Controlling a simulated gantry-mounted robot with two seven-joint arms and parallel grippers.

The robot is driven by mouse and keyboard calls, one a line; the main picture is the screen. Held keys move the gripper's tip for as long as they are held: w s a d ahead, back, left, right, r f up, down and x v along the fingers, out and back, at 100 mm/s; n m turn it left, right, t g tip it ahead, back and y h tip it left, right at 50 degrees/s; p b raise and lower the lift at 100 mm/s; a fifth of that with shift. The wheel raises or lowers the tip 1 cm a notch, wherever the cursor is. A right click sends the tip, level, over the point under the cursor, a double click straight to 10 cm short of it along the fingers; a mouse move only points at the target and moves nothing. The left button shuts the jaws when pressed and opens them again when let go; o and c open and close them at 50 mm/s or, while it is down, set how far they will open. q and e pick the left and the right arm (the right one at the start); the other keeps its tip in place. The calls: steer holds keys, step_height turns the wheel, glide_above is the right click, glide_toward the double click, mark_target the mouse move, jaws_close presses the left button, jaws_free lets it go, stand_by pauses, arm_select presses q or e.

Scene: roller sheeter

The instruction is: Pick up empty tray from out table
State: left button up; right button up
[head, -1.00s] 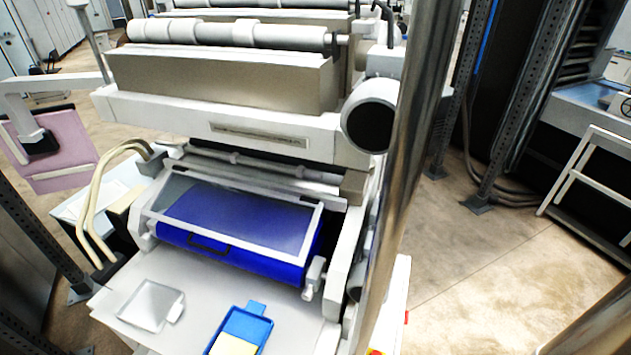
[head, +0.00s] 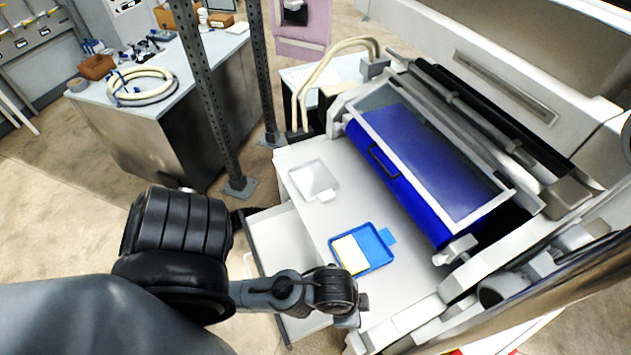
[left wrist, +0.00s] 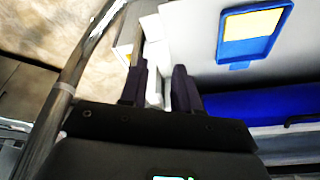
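A pale, shallow empty tray (head: 314,180) lies flat on the white out table (head: 322,218) in the head view, near the table's far left corner. A blue tray (head: 375,246) with a yellow block or sheet (head: 350,254) in it lies nearer. The blue tray also shows in the left wrist view (left wrist: 232,49); the empty tray does not. My left gripper (head: 358,310) is near the table's front edge, closer to the blue tray than to the empty one. In the left wrist view its two dark fingers (left wrist: 160,75) stand apart with nothing between them. My right gripper is not in view.
The machine's blue roller cover (head: 415,180) with a clear, framed guard borders the table on the right. A perforated post (head: 212,100) and pale hoses (head: 305,88) stand beyond the table. A workbench (head: 150,95) with tools is at the upper left.

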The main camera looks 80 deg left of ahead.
arm_select(q)
steer(key=shift+o, duration=0.3)
steer(key=o, duration=0.8)
steer(key=shift+o, duration=0.2)
